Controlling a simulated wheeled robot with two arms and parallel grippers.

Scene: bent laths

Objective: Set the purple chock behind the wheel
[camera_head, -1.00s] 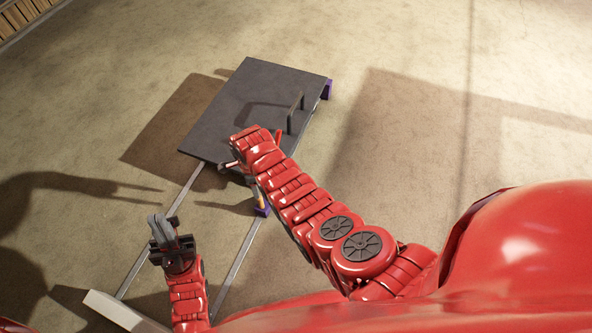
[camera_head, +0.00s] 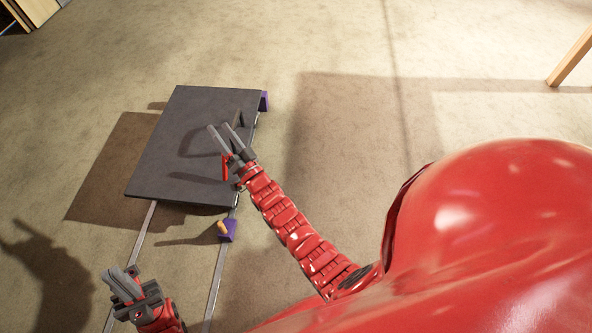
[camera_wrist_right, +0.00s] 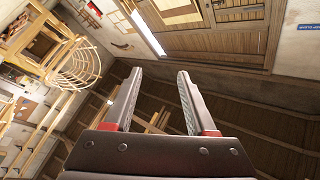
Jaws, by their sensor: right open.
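A purple chock (camera_head: 228,231) with an orange handle stands at the right rail, just in front of the dark grey cart platform (camera_head: 185,145). A second purple block (camera_head: 264,100) shows at the platform's far right corner. The wheels are hidden under the platform. My right gripper (camera_head: 220,127) is over the platform's right part, beyond the near chock and apart from it. It is open, with nothing between its fingers in the right wrist view (camera_wrist_right: 158,95). My left gripper (camera_head: 118,276) is at the lower left, away from the chock; its finger gap is unclear.
Two thin rails (camera_head: 217,275) run from under the platform toward me. An upright dark handle (camera_head: 241,118) stands at the platform's right edge, close to my right gripper. The floor right of the cart is clear up to a wooden leg (camera_head: 570,58).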

